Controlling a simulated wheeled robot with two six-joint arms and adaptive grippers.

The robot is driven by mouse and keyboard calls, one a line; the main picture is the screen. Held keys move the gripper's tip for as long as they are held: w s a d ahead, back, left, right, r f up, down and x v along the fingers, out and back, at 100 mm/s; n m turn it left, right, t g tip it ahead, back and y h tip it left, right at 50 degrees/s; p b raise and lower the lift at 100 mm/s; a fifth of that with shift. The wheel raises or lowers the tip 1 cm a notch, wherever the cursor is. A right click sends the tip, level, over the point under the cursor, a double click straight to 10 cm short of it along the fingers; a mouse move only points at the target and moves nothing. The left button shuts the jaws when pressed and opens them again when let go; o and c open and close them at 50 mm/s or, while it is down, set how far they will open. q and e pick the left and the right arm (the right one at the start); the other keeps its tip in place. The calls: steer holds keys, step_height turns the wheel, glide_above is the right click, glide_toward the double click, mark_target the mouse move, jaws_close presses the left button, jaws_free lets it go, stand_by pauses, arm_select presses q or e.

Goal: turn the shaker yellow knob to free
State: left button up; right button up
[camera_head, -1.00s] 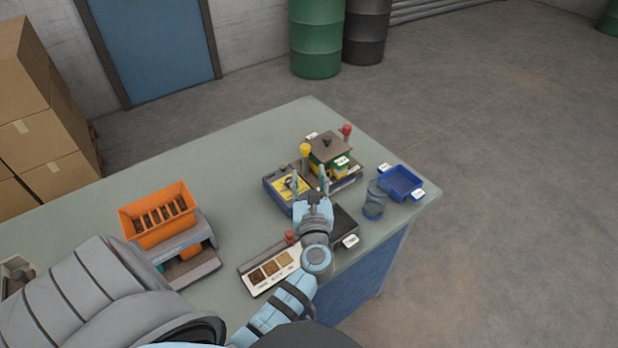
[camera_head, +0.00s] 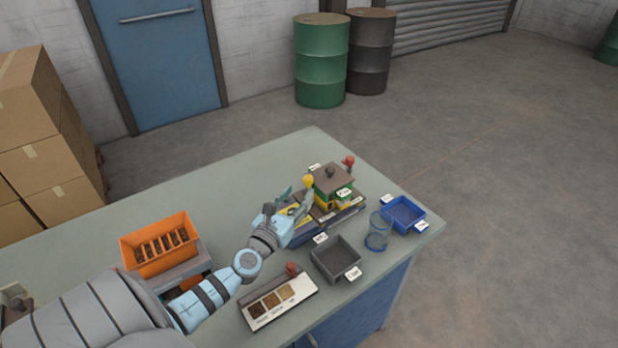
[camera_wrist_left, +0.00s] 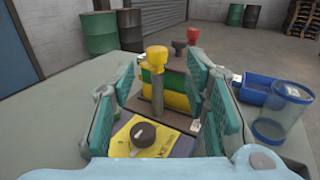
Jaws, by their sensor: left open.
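The shaker (camera_head: 331,187) stands near the table's far right part, a green and yellow box with a brown lid. Its yellow knob (camera_head: 308,181) tops a grey post at the shaker's left; in the left wrist view the yellow knob (camera_wrist_left: 156,56) stands upright between my fingers. My left gripper (camera_head: 295,198) is open, with its fingers (camera_wrist_left: 162,100) apart on both sides of the post, not visibly touching it. A yellow plate with a black dial (camera_wrist_left: 143,134) lies nearer, below the fingers. A red knob (camera_head: 348,161) is at the shaker's far side. My right gripper is not in view.
A grey tray (camera_head: 352,276), a clear blue-rimmed cup (camera_head: 377,232) and a blue tray (camera_head: 421,213) stand to the right, near the table edge. A sample panel (camera_head: 281,301) lies in front. An orange bin (camera_head: 128,256) stands left. The table behind is clear.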

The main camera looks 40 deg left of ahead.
mark_target(309, 178)
arm_select(q)
steer(key=x, duration=0.5)
steer(key=b+x, duration=0.1)
steer(key=x, duration=0.1)
steer(key=shift+w+a+f, duration=0.15)
steer(key=shift+a+f, duration=0.05)
steer(key=shift+a, duration=0.15)
steer(key=shift+w+r, duration=0.1)
steer(key=shift+w, duration=0.25)
steer(key=shift+d, duration=0.1)
jaws_close()
steer(key=n+y+p, duration=0.1)
steer(key=y, duration=0.1)
steer(key=n+g+y+p, duration=0.1)
steer(key=shift+d+r+n+y, duration=0.1)
steer(key=shift+r+n+y, duration=0.2)
steer(key=shift+y, duration=0.1)
steer(key=shift+f+n+g+y, duration=0.2)
steer(key=shift+n+g+y, duration=0.2)
steer(key=shift+y, duration=0.2)
